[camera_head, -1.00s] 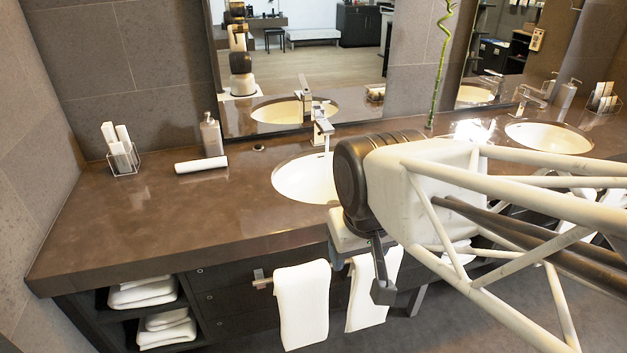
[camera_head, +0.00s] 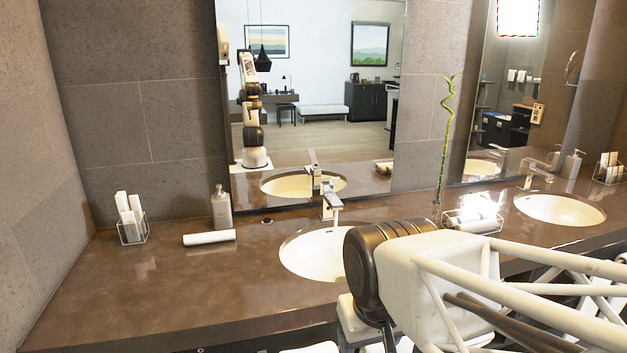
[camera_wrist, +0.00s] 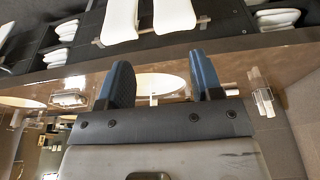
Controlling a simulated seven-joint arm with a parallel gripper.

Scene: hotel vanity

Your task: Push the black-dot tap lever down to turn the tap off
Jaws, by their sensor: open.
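The left chrome tap (camera_head: 330,198) stands behind the left round sink (camera_head: 306,256), with its lever on top. A thin pale streak below its spout looks like running water. A second chrome tap (camera_head: 535,172) stands at the right sink (camera_head: 560,209). The black dot is too small to make out on either lever. My gripper (camera_wrist: 163,82) is open and empty in the wrist view, its two blue-black fingers apart. The sink rim and a small part of the tap (camera_wrist: 153,100) show between them, farther off. In the head view my arm covers the sink's right edge; my fingers are not clear there.
On the brown counter (camera_head: 150,290) are a soap bottle (camera_head: 221,208), a rolled white towel (camera_head: 209,238) and a wire holder (camera_head: 132,231). A wire basket (camera_head: 473,220) and bamboo stalk (camera_head: 444,150) stand between the sinks. Mirrors (camera_head: 310,110) line the back wall.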

